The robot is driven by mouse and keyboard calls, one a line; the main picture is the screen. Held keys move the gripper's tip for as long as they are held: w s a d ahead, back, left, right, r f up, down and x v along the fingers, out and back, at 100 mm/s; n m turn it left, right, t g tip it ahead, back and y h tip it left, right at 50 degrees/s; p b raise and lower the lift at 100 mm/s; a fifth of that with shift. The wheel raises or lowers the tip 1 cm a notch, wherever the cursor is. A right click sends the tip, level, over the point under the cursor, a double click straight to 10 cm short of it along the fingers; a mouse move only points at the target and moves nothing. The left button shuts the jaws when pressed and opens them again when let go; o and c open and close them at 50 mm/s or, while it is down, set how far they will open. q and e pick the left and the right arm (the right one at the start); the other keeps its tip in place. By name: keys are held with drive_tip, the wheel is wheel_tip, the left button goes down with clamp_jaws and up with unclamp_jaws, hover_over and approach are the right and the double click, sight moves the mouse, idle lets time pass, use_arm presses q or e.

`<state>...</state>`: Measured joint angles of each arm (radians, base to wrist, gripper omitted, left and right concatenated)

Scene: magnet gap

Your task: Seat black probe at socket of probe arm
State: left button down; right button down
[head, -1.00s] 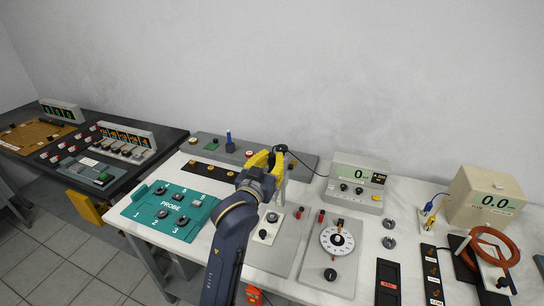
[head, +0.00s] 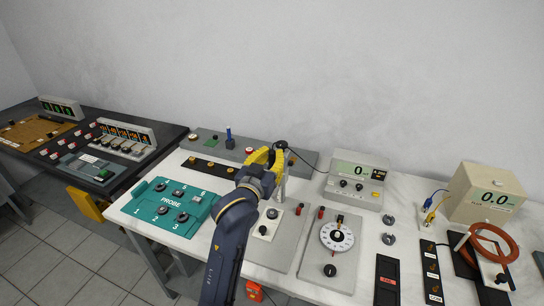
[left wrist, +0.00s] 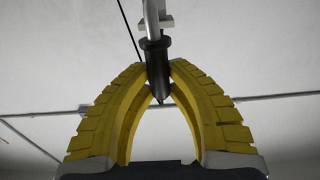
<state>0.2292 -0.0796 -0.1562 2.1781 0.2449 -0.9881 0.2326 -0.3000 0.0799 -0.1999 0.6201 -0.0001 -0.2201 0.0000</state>
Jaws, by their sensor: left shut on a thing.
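My left gripper (head: 267,156) has yellow fingers and is shut on the black probe. In the left wrist view, the probe (left wrist: 157,62) is a dark cylinder with a wider collar and a pointed tip, held between the fingertips. A pale metal rod with a small light block, seemingly the probe arm (left wrist: 152,18), lines up with the probe's collar end. I cannot tell whether the probe is seated; the socket is hidden. In the head view, the fingers largely hide the probe, and a pale post (head: 283,187) shows beside them. My right gripper is not in view.
A teal PROBE tray (head: 150,212) with numbered places lies left of my arm. A meter reading 0 (head: 355,178) stands behind right, and a dial panel (head: 335,255) is in front of it. A beige box reading 0.0 (head: 487,190) stands far right.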

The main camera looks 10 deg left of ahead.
use_arm(q)
drive_tip(key=shift+f, duration=3.65)
drive_tip(key=shift+f, duration=0.3)
drive_tip(key=shift+f, duration=0.15)
drive_tip(key=c, duration=1.3)
unclamp_jaws()
drive_tip(key=s, duration=0.4)
drive_tip(key=s+a, duration=0.1)
drive_tip(key=s, duration=0.3)
drive_tip(key=s+a, duration=0.1)
drive_tip(key=s, duration=0.2)
drive_tip(key=shift+s, duration=0.4)
